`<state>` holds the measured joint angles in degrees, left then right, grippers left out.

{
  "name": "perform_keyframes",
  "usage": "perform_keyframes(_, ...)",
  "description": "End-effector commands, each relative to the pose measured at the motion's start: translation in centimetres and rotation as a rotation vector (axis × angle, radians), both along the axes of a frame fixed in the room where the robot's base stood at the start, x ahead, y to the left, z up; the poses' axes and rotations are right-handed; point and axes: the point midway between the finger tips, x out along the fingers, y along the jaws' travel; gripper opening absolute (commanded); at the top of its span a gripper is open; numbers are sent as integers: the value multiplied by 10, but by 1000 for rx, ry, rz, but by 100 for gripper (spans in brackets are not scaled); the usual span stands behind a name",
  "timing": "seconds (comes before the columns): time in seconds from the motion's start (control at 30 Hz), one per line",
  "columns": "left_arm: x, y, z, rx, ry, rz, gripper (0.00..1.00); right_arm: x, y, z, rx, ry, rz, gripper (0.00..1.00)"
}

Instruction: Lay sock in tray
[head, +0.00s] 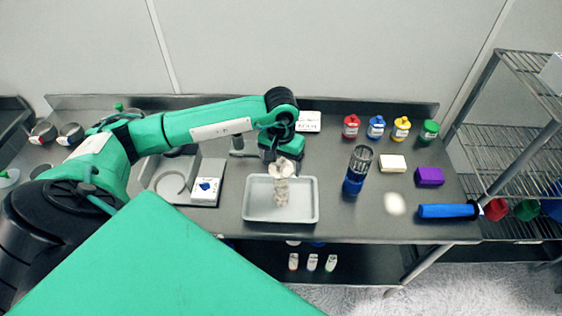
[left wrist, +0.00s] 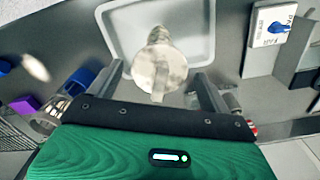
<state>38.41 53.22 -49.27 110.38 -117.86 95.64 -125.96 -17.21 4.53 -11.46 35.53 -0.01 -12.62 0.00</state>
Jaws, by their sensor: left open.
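A cream, patterned sock (head: 281,188) is over the white tray (head: 309,214), below my left gripper (head: 281,164). In the left wrist view the sock (left wrist: 160,60) shows between the two fingers, with gaps on both sides. My left gripper is open, and its fingers are well apart. The sock's lower part overlaps the tray floor in the picture; I cannot tell whether its whole length rests there. The tray (left wrist: 102,12) is also in the left wrist view. My right gripper is not in view.
A dark blue mesh-topped cylinder (head: 355,172) stands right of the tray. Beyond it are a cream block (head: 392,163), a purple block (head: 429,176) and a blue roller (head: 447,211). Several coloured bottles (head: 376,127) line the back.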

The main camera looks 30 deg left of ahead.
Motion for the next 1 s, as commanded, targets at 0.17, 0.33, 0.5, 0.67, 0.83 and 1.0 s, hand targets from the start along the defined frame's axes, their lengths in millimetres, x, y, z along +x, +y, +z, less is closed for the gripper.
perform_keyframes(0.17, 0, 0, 4, 0, 0, 0, 82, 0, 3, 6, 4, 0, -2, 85)
perform_keyframes(0.33, 1, 1, 21, 1, -6, 0, 82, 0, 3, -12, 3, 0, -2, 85)
perform_keyframes(0.5, 1, 0, 53, 0, -7, -1, 82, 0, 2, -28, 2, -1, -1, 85)
perform_keyframes(0.67, 1, 0, 82, -1, -6, 0, 82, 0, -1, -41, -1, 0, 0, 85)
perform_keyframes(0.83, 1, 0, 106, -2, -3, 0, 82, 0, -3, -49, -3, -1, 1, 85)
perform_keyframes(1.0, 1, 0, 119, -1, -1, 0, 82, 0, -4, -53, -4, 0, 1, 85)
